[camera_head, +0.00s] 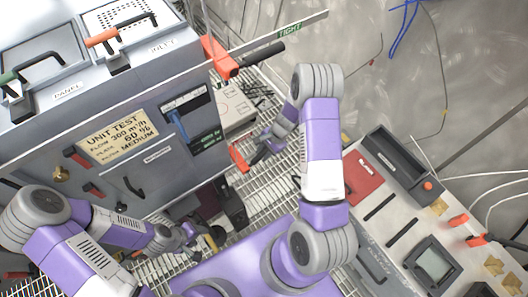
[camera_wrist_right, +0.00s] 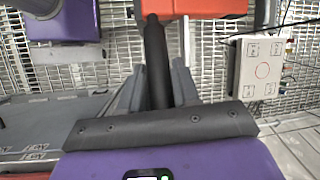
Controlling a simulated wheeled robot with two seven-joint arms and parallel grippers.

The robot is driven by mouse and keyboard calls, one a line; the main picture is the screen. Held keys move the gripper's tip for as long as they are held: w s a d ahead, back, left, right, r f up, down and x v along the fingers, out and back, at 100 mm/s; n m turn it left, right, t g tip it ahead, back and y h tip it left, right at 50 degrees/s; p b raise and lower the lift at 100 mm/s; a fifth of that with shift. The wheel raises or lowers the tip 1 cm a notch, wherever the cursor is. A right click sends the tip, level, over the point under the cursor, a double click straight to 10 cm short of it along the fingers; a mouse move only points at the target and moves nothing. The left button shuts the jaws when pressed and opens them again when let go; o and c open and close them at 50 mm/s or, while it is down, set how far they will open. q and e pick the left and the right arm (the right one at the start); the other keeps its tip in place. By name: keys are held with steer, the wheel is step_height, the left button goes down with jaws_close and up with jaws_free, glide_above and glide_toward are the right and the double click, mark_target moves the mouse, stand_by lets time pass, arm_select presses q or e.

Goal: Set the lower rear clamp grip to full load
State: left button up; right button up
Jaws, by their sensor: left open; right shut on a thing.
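The lower rear clamp (camera_head: 240,158) is orange-red, at the lower right edge of the grey unit in the head view. Its black grip (camera_wrist_right: 155,45) stands upright in the right wrist view, below the orange clamp body (camera_wrist_right: 208,7). My right gripper (camera_head: 259,150) is at this clamp. In the right wrist view its fingers (camera_wrist_right: 157,88) are on either side of the black grip, shut on it. The fingers partly hide the grip in the head view. My left gripper (camera_head: 194,240) is open in front of the unit, low over the grating.
A pale box (camera_wrist_right: 257,68) with marked panels is right of the grip. A control console (camera_head: 400,215) stands at right. Metal grating (camera_head: 270,200) lies between.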

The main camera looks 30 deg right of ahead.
jaws_close()
steer(key=shift+d+f+y+b, duration=0.25)
steer(key=shift+f+y+b, duration=0.7)
steer(key=shift+b, duration=0.6)
steer(key=shift+d+f+y+b, duration=0.2)
steer(key=shift+f+y+b, duration=0.5)
steer(key=shift+y+b, duration=0.65)
steer(key=shift+d+f+y+b, duration=0.25)
steer(key=shift+f+y+b, duration=0.6)
steer(key=shift+b, duration=0.9)
steer(key=o, duration=1)
jaws_free()
steer(key=shift+c, duration=0.2)
steer(key=shift+r, duration=0.1)
